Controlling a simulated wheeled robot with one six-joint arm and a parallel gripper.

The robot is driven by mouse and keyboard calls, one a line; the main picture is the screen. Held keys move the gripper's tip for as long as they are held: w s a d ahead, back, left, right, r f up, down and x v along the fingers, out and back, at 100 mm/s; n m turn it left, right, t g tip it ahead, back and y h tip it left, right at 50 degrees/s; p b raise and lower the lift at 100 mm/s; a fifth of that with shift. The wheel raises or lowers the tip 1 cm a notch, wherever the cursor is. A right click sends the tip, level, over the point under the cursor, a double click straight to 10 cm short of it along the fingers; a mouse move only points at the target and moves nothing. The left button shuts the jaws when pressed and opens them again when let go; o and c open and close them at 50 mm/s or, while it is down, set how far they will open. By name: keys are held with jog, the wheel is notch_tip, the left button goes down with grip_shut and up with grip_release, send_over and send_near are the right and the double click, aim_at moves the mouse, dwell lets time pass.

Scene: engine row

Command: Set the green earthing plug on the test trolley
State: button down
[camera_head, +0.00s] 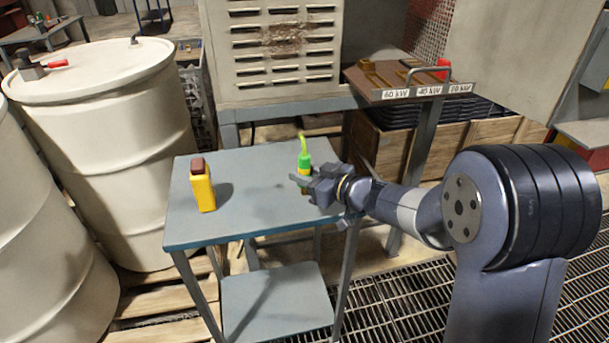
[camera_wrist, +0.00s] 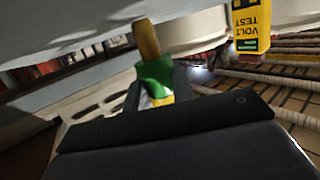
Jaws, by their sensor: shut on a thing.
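The green earthing plug (camera_head: 304,160) stands roughly upright over the right part of the test trolley's (camera_head: 250,220) blue-grey top. It has a green body, a yellow lower part and a light green tail on top. My gripper (camera_head: 304,182) is shut on it, reaching in from the right. In the wrist view the plug (camera_wrist: 155,78) sits between the jaws, its yellow-orange end toward the grey surface at the top of the picture. I cannot tell whether that end touches the trolley top.
A yellow volt tester (camera_head: 202,188) with a brown top stands on the trolley's left; it also shows in the wrist view (camera_wrist: 250,25). White drums (camera_head: 105,120) stand at left. The trolley top's middle is clear.

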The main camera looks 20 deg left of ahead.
jog(key=shift+f, duration=0.2)
jog(key=c, duration=1.2)
grip_release()
jog(key=shift+r, duration=0.3)
jog(key=p+v, duration=0.1)
jog(key=v, duration=1.1)
